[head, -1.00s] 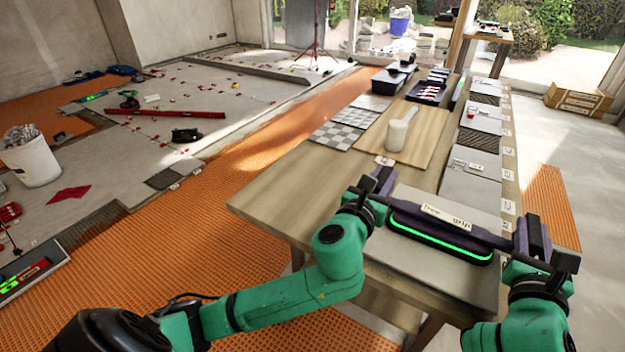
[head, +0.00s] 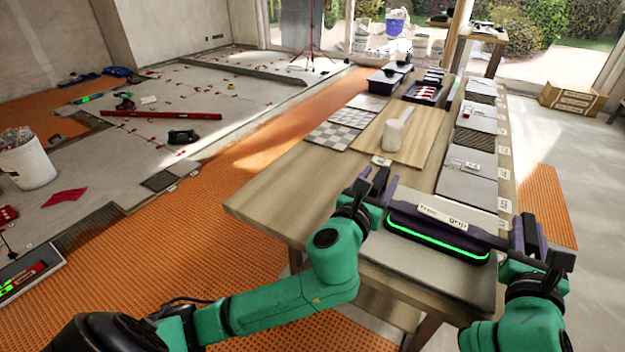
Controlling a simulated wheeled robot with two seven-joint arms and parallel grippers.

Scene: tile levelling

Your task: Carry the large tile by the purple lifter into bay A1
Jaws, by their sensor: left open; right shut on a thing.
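The purple lifter (head: 440,236), with a lit green strip and a "grip" label, lies across the large grey tile (head: 403,262) at the near end of the workbench. Whether the tile rests on the bench or is slightly raised, I cannot tell. My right gripper (head: 530,236) is shut on the right end of the lifter. My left gripper (head: 371,186) is open at the lifter's left end; its fingers hide contact there. I cannot read which bay is A1; small labelled tags (head: 172,188) lie by the floor gaps at left.
A white bucket (head: 27,162) stands at far left.

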